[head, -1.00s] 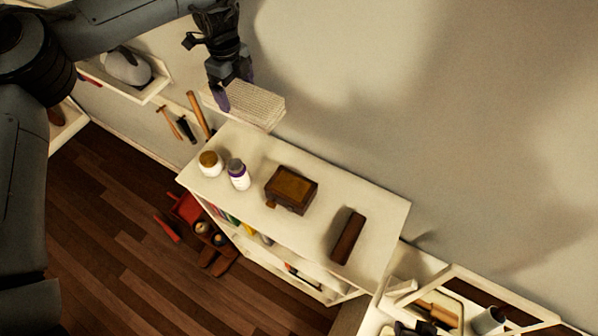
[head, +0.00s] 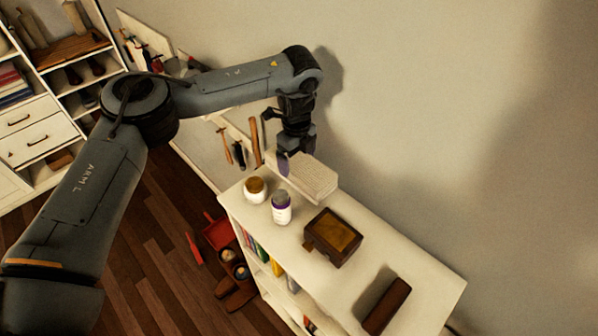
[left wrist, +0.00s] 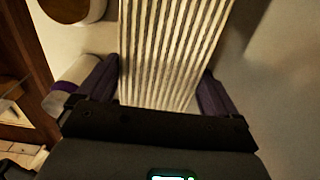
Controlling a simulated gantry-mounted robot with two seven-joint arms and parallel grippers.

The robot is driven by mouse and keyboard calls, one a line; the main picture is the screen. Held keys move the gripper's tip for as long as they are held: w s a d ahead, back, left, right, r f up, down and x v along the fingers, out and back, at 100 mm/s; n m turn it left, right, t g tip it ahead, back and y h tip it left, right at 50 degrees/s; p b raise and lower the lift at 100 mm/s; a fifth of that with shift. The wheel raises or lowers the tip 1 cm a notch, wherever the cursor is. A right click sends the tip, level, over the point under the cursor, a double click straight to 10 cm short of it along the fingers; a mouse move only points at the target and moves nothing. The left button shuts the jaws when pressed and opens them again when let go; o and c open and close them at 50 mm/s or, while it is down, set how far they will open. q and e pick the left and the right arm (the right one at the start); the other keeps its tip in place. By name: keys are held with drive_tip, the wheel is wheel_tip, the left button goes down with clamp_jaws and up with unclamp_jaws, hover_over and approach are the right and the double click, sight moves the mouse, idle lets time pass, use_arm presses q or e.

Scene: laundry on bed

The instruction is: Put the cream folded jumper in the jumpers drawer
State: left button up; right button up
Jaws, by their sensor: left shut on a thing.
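The cream folded jumper (head: 312,178), ribbed and block-shaped, is in my left gripper (head: 296,158). In the left wrist view the jumper (left wrist: 172,50) fills the space between the two purple fingers (left wrist: 156,88), which are shut on it. In the head view it shows over the back left end of a white shelf unit; whether it touches the top I cannot tell. Two white drawers with dark handles, an upper one (head: 22,108) and a lower one (head: 50,130), are shut in the cabinet at far left. No drawer label is readable. My right gripper is out of view.
The shelf top (head: 425,295) bears a white jar with a brown lid (head: 255,192), a purple-capped bottle (head: 281,210), a brown box (head: 333,238) and a dark brown bar (head: 386,306). Tools hang on the wall behind. Red and brown things lie on the wooden floor (head: 160,240).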

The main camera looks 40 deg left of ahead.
sight(297, 169)
use_arm(q)
wheel_tip(297, 169, down, 4)
drive_tip(key=shift+r, duration=0.1)
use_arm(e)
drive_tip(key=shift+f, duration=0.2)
use_arm(q)
drive_tip(key=shift+f, duration=0.2)
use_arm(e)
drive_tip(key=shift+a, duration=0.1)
use_arm(q)
drive_tip(key=o, duration=1.1)
drive_tip(key=shift+c, duration=0.2)
wheel_tip(297, 169, up, 11)
drive_tip(key=shift+r, duration=0.1)
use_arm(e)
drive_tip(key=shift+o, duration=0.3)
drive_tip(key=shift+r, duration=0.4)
use_arm(q)
drive_tip(key=shift+r, duration=0.4)
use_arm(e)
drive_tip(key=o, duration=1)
